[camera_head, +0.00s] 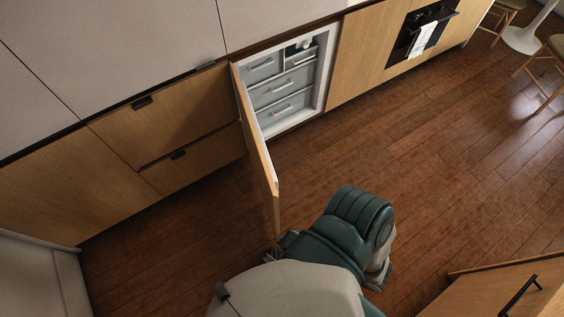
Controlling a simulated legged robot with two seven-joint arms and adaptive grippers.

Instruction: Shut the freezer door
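The freezer (287,84) is a built-in white compartment with several grey drawers, all pushed in. Its wooden door (262,150) stands wide open, hinged on the compartment's left side, and sticks out toward me. I see it nearly edge-on, with its free end low in the middle of the view. A teal and grey link of my arm is at the bottom centre, close to that free end. A small dark part there may belong to a gripper, but I cannot make out fingers or tell whether it touches the door. No other gripper shows.
Wooden drawer fronts (172,122) are left of the freezer. A dark oven (421,30) with a white towel is to the right. A wooden cabinet with a black handle (517,296) is at the bottom right. The wooden floor (400,145) right of the door is clear.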

